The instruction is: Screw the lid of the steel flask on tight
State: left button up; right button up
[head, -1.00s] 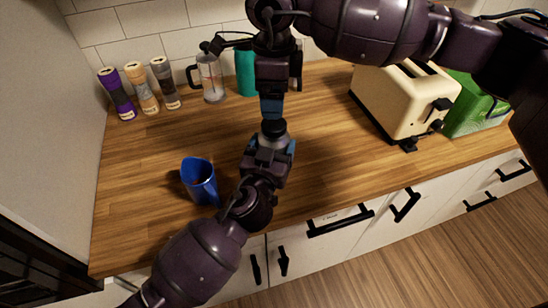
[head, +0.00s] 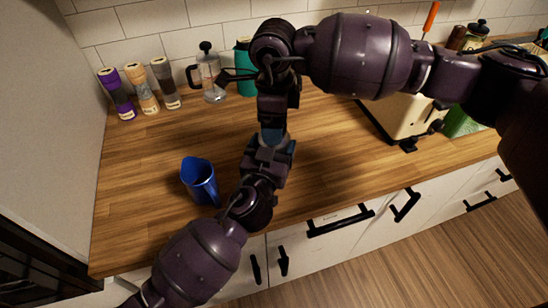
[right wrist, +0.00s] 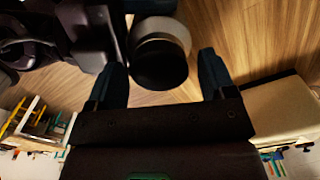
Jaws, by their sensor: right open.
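The steel flask (right wrist: 163,38) with its dark round lid (right wrist: 158,72) shows in the right wrist view. In the head view it is hidden behind my grippers. My left gripper (head: 271,152) reaches in from the front and is shut on the flask, though its fingertips are largely covered. My right gripper (head: 273,138) points down from above onto the same spot. In the right wrist view its two blue fingers stand open on either side of the lid, with a visible gap to it.
A blue pitcher (head: 199,182) stands on the wooden counter left of my left arm. Several spice jars (head: 141,90), a French press (head: 209,75) and a teal container (head: 246,68) stand along the back. A cream toaster (head: 404,121) is at right. Counter between pitcher and jars is clear.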

jog(key=shift+f, duration=0.5)
jog(key=c, duration=0.9)
jog(key=o, duration=1.1)
notch_tip(320, 180, up, 12)
jog(key=shift+r, duration=0.1)
